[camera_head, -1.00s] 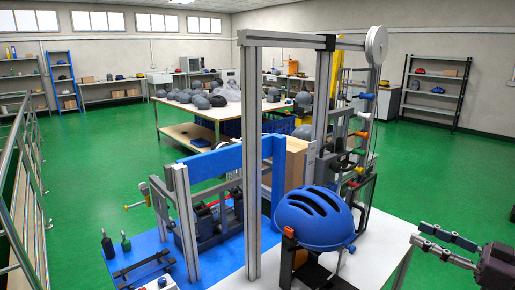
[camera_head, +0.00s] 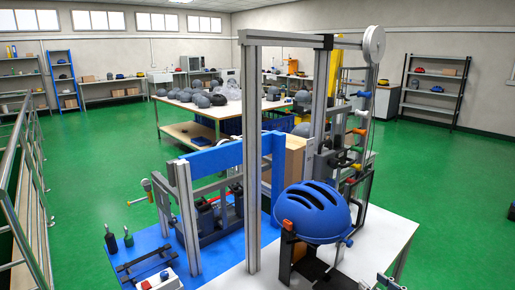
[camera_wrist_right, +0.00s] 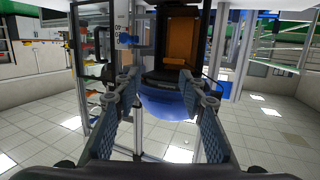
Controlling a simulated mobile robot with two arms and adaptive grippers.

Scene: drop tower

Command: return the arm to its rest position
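My right gripper (camera_head: 390,283) shows only as a fingertip at the bottom right edge of the head view, apart from the tower. In the right wrist view my right gripper (camera_wrist_right: 165,88) has its two fingers spread wide with nothing between them. The blue helmet (camera_head: 312,212) sits on its mount at the front of the drop tower. In the right wrist view the helmet (camera_wrist_right: 168,106) appears beyond the fingers, partly hidden by them. My left gripper is not in view.
The drop tower's grey post (camera_head: 252,160) rises in the middle. A white tabletop (camera_head: 388,232) lies right of the helmet. A blue bench top (camera_head: 150,244) holds small tools at the left. A railing (camera_head: 30,190) stands far left. Green floor (camera_head: 450,190) is open at the right.

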